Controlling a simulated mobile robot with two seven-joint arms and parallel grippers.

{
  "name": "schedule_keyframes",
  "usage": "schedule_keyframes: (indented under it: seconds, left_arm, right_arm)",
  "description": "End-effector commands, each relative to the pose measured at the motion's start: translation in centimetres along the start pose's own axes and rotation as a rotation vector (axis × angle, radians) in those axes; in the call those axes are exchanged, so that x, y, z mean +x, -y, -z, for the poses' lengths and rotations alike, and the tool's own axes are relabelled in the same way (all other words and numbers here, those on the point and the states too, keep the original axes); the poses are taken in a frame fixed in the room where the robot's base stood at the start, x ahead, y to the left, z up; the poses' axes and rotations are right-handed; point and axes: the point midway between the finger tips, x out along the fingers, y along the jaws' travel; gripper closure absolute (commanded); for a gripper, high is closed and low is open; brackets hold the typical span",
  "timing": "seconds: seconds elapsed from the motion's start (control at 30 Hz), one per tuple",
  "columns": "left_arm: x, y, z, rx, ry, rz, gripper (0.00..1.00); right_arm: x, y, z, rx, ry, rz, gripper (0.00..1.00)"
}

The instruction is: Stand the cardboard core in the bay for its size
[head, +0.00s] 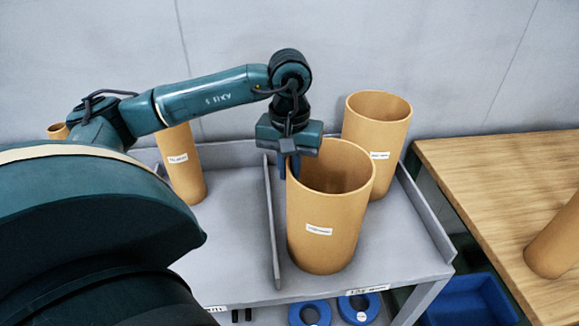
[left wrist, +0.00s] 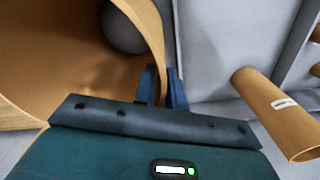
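A large tan cardboard core (head: 325,225) with a white label is upright at the front of the right bay of the grey rack (head: 235,235), beside the divider (head: 272,225). Its foot looks to be at the bay floor; contact is hard to judge. My left gripper (head: 289,166) points down at its left rim, one finger inside and one outside. In the left wrist view the fingers (left wrist: 162,88) close on the wall of this core (left wrist: 150,35). My right gripper is not in view.
Another wide core (head: 378,125) stands behind in the same bay. A narrower core (head: 183,165) stands in the left bay. A wooden table (head: 500,180) at right carries another core (head: 558,240). Blue rings (head: 310,313) and a blue bin (head: 470,300) are below.

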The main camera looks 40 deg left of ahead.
Motion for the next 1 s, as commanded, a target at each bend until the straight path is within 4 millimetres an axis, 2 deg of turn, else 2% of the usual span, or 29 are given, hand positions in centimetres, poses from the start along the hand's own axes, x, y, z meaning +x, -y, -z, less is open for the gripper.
schedule_keyframes:
  seconds: [0.13, 0.37, 0.5, 0.57, 0.83, 0.9, 1.0]
  left_arm:
    - [0.0, 0.0, 0.0, 0.000, 0.000, 0.000, 0.76]
    - [-0.1, 0.0, 0.0, 0.000, 0.000, 0.000, 0.76]
    - [-0.9, -0.1, 0.1, 0.000, -0.003, -0.003, 0.76]
    - [-1.9, -0.1, 0.1, 0.000, -0.005, -0.003, 0.76]
    - [-8.0, -0.1, 0.1, 0.002, -0.005, -0.005, 0.76]
    - [-9.7, 0.0, 0.1, 0.000, -0.006, -0.002, 0.76]
    - [-11.1, 0.0, 0.1, -0.001, -0.004, -0.001, 0.76]
  right_arm:
    - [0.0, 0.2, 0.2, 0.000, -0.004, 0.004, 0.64]
    - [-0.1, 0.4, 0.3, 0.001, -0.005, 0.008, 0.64]
    - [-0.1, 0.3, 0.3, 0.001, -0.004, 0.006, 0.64]
    - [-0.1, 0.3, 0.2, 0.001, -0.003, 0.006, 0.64]
    - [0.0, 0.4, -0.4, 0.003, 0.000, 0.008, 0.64]
    - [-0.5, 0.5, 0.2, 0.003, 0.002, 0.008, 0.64]
    - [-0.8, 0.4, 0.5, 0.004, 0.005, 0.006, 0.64]
